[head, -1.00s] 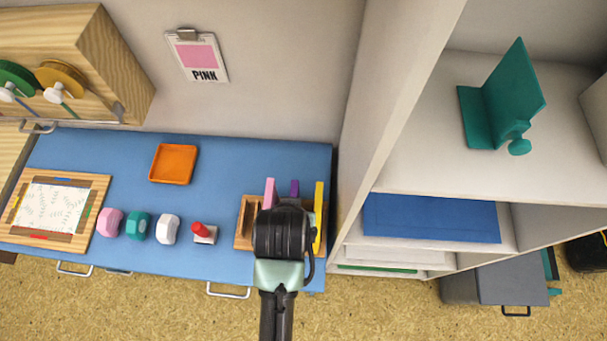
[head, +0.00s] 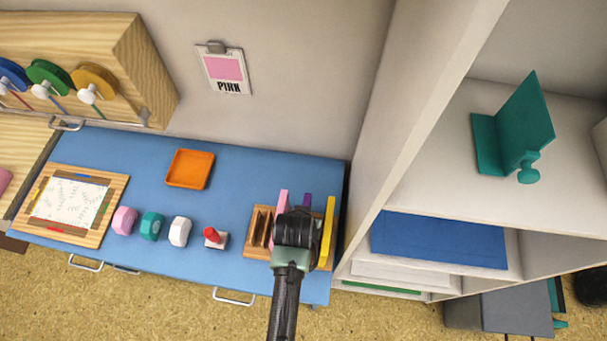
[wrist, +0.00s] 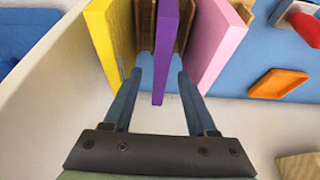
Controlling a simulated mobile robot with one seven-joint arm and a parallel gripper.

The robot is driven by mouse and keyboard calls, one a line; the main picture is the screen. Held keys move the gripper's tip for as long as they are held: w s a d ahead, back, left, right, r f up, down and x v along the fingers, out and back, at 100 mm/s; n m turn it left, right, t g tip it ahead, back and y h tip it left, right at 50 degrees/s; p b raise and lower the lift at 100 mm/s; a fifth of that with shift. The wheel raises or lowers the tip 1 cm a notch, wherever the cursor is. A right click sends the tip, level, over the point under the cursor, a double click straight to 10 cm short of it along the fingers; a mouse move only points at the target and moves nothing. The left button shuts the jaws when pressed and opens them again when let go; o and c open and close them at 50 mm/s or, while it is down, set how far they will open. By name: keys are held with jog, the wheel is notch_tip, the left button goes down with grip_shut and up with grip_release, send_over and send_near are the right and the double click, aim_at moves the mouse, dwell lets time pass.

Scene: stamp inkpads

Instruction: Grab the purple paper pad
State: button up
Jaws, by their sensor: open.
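The purple paper pad (wrist: 165,50) stands upright in a wooden rack, between a yellow pad (wrist: 103,40) and a pink pad (wrist: 216,42) in the wrist view. In the head view only the top of the purple pad (head: 307,200) shows; my arm hides the rest. My gripper (wrist: 155,80) is open, with one finger on each side of the purple pad's near edge. The fingers look apart from the pad, with gaps on both sides. In the head view my gripper (head: 297,215) is over the rack (head: 258,212).
The yellow and pink pads stand close outside my fingers. A white shelf unit (head: 415,110) rises right of the rack. A red-handled stamp (head: 213,237), an orange tray (head: 190,169) and several coloured blocks are to the left on the blue counter (head: 110,155).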

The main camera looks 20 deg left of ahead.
jog(key=shift+x, duration=1.15)
jog(key=shift+f, duration=0.25)
grip_shut()
dwell(1.1)
